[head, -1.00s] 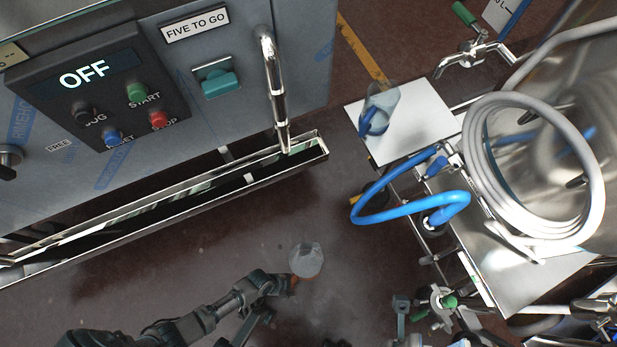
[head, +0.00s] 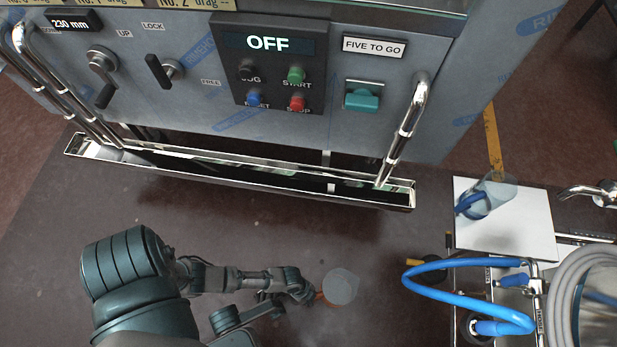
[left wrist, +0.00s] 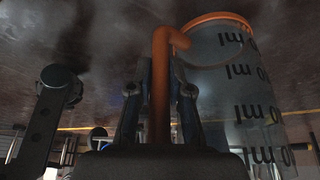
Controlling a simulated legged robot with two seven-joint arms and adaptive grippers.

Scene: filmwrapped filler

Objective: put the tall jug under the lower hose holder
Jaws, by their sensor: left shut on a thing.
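My left gripper (head: 312,296) is shut on the orange handle of a clear jug (head: 341,287) and holds it over the dark floor area in front of the machine. In the left wrist view, the fingers (left wrist: 160,105) close around the upright orange handle (left wrist: 160,75), and the clear jug (left wrist: 235,90) with ml marks and an orange rim is at right. A second clear jug (head: 497,190) with a blue handle (head: 470,203) is on a white plate (head: 525,232) at right. I cannot tell which holder is the lower hose holder. My right gripper is not in view.
The machine (head: 400,110) with its OFF panel (head: 270,70) fills the back. A long metal trough (head: 250,172) runs along its front. A looped blue hose (head: 455,265) and a coiled grey hose (head: 570,290) are at the right. Floor between trough and jug is clear.

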